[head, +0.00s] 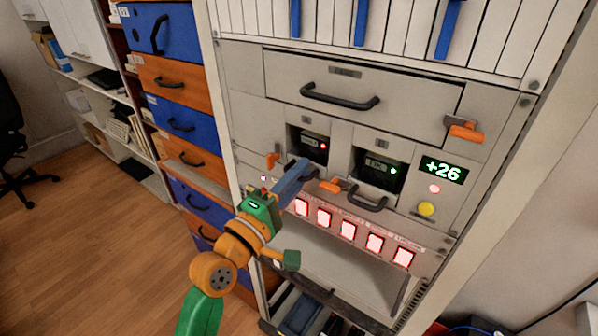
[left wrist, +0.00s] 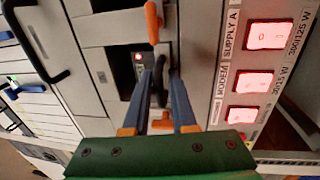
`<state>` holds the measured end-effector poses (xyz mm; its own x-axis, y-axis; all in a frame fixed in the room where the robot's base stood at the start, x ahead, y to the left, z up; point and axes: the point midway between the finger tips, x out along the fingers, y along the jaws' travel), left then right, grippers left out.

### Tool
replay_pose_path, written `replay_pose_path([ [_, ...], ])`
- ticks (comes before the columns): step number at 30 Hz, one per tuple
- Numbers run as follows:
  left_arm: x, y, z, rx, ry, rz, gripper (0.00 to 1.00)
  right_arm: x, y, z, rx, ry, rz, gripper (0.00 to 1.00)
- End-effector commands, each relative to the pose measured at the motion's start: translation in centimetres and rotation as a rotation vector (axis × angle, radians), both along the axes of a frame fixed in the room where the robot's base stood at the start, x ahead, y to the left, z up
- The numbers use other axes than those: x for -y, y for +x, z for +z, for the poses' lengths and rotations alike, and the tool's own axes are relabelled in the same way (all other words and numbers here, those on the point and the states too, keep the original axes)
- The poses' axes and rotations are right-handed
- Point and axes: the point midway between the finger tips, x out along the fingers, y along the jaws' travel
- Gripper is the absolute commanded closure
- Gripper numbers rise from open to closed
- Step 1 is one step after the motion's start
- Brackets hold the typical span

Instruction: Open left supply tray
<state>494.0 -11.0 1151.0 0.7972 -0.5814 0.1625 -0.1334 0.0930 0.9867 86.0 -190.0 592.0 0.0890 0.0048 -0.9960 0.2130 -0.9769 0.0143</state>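The left supply tray (head: 309,142) is a dark bay with a small display and a red light. It looks shut in the rack. Its black handle (left wrist: 160,72) shows between my left fingertips in the left wrist view. My left gripper (head: 305,168), with blue-grey fingers, reaches the tray's lower front and hides most of the handle in the head view. The fingertips (left wrist: 162,76) stand at either side of the handle; I cannot tell whether they press on it. An orange latch (head: 330,186) lies right of the handle, another (head: 272,160) to its left. My right gripper is out of view.
The right supply tray (head: 380,168) has a green light and its own handle. A wide drawer (head: 350,90) with a black handle is above. Lit red switches (head: 348,229) run below. A "+26" display (head: 443,170) is at right. Blue and orange drawers (head: 175,80) stand left.

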Motion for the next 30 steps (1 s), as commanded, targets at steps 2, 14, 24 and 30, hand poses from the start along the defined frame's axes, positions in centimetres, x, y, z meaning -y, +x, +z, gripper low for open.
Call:
replay_pose_path([
  [2, 0.04, 0.05, -0.04, 0.001, 0.001, 0.000, 0.75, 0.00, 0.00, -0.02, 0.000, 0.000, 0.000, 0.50],
  [14, -0.02, 0.03, -0.08, 0.000, 0.002, 0.001, 1.00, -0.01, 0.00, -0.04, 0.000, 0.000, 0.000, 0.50],
  [24, -0.03, 0.02, -0.06, 0.001, 0.001, 0.001, 1.00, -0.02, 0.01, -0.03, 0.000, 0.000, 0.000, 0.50],
  [30, -0.04, 0.03, -0.05, 0.001, 0.001, 0.002, 1.00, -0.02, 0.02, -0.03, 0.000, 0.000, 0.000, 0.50],
])
